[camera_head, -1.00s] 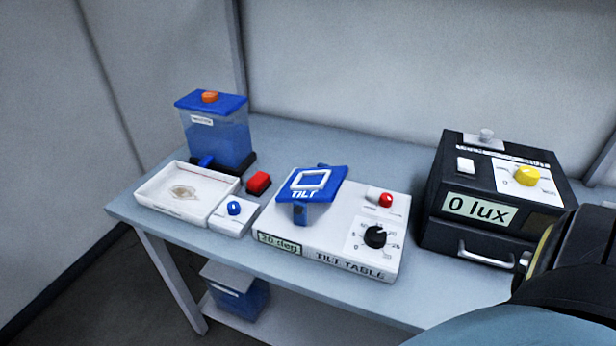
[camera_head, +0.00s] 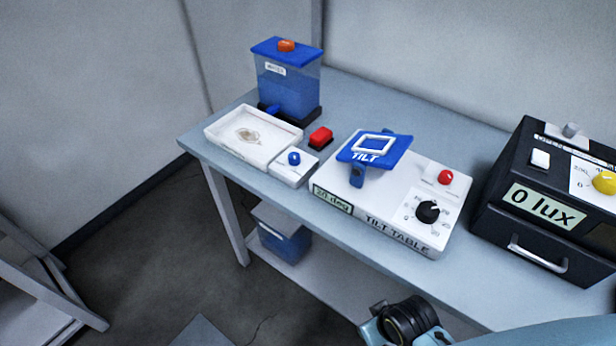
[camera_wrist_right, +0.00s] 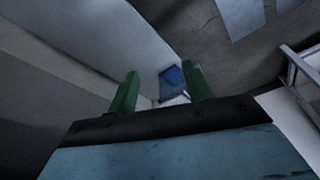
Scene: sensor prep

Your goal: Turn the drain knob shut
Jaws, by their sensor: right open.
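The drain knob, which looks to be the small blue knob (camera_head: 294,158), sits on a small white block at the right front of a shallow white tray (camera_head: 226,134) on the table. The tray holds a brownish patch. In the right wrist view, my right gripper (camera_wrist_right: 162,88) shows two green fingers spread apart with nothing between them. It points toward the floor area and a blue-and-white bin, away from the knob. My right arm shows at the bottom of the head view, below the table's front edge. My left gripper is not in view.
A blue-lidded water tank (camera_head: 287,85) stands behind the tray. A red button (camera_head: 320,137) is right of the tray. A tilt table (camera_head: 398,215) and a black lux box (camera_head: 530,215) stand farther right. A bin (camera_head: 284,240) sits on the lower shelf.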

